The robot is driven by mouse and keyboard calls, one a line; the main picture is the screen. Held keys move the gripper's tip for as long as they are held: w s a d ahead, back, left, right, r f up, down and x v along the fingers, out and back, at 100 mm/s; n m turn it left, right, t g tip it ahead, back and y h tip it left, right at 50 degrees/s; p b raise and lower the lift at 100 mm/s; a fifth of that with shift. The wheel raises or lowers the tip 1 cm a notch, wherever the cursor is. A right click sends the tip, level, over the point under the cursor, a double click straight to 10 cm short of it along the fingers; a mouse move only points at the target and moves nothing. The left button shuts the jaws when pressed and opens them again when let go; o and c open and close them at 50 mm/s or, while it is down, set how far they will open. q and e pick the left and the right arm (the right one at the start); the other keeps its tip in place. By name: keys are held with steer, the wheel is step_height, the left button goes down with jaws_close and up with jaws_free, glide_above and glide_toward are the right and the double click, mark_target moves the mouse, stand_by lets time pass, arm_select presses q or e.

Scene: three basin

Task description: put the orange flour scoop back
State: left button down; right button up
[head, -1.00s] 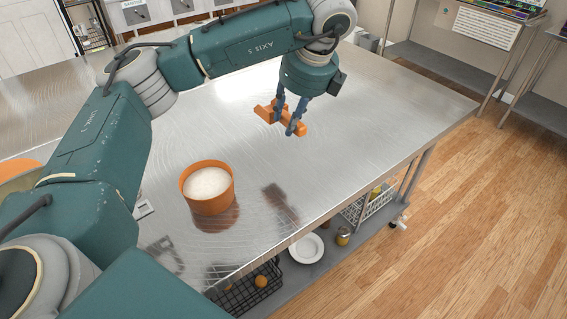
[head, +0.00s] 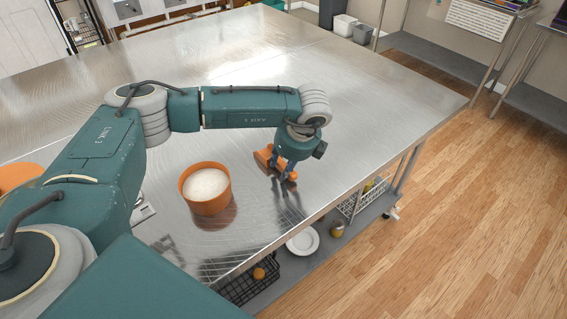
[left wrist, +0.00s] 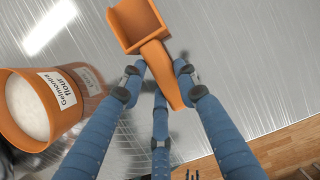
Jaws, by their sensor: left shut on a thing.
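The orange flour scoop (head: 264,156) is held in my left gripper (head: 281,171), to the right of the flour tub. In the left wrist view the scoop (left wrist: 134,24) has its open bowl at the top, and the blue fingers (left wrist: 160,88) are closed around its handle. A dark reflection shows on the steel below; the scoop looks held above the table. The orange tub (head: 207,204) of white flour stands upright on the table. In the left wrist view the tub (left wrist: 66,92) is at the left with a "flour" label. My right gripper is not in view.
The steel table (head: 370,95) is broad, with clear room behind and right of the gripper. Its front edge is close to the gripper. A shelf below holds a black wire basket (head: 240,290), a white plate (head: 302,241) and a white wire basket (head: 357,201).

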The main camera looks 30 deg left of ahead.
arm_select(q)
steer(key=c, duration=1.6)
jaws_free()
steer(key=shift+s+f, duration=0.1)
steer(key=o, duration=0.3)
steer(key=b+v, duration=0.4)
steer(key=v, duration=0.8)
